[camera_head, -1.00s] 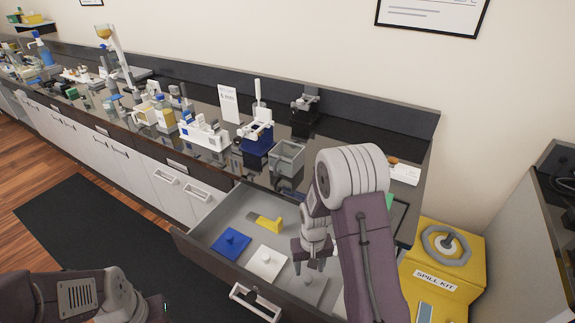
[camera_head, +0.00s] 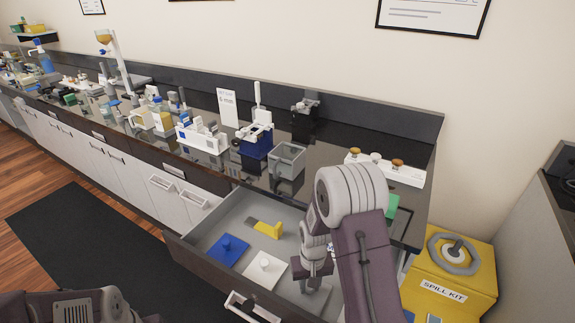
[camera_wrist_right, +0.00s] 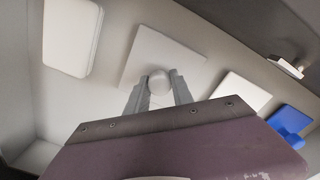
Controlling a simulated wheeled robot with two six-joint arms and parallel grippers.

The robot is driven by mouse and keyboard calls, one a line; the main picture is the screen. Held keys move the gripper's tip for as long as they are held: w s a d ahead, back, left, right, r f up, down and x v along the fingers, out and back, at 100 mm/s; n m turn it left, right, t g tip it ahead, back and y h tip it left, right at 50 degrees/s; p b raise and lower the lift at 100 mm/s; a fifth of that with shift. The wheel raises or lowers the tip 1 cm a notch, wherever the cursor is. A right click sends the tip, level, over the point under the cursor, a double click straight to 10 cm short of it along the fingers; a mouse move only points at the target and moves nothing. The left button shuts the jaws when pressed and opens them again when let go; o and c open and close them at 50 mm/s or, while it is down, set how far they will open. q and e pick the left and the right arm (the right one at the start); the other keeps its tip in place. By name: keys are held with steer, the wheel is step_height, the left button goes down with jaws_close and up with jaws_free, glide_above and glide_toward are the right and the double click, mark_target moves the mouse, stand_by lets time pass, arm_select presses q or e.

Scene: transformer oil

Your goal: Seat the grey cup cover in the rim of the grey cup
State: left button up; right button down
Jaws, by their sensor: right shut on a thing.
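The grey cup (camera_head: 288,155) is a square, open-topped box on the dark counter, beside a blue-and-white device. The grey cup cover (camera_head: 314,296) is a flat square plate lying in the open drawer, partly hidden by my right arm. In the right wrist view the cover (camera_wrist_right: 150,46) shows a round knob on top. My right gripper (camera_head: 314,270) reaches down into the drawer. In the wrist view its fingers (camera_wrist_right: 159,86) are shut on the knob. My left arm shows at the lower left, with its gripper out of the picture.
A blue cover (camera_head: 228,249), a white cover (camera_head: 264,269) and a yellow piece (camera_head: 267,229) lie in the drawer (camera_head: 209,278). The wrist view shows another pale plate (camera_wrist_right: 72,36). A white rack (camera_head: 385,170) stands right of the cup. A yellow spill kit (camera_head: 450,275) stands at right.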

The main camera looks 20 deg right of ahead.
steer(key=shift+r+p, duration=2.05)
steer(key=shift+r, duration=0.1)
steer(key=shift+f, duration=0.15)
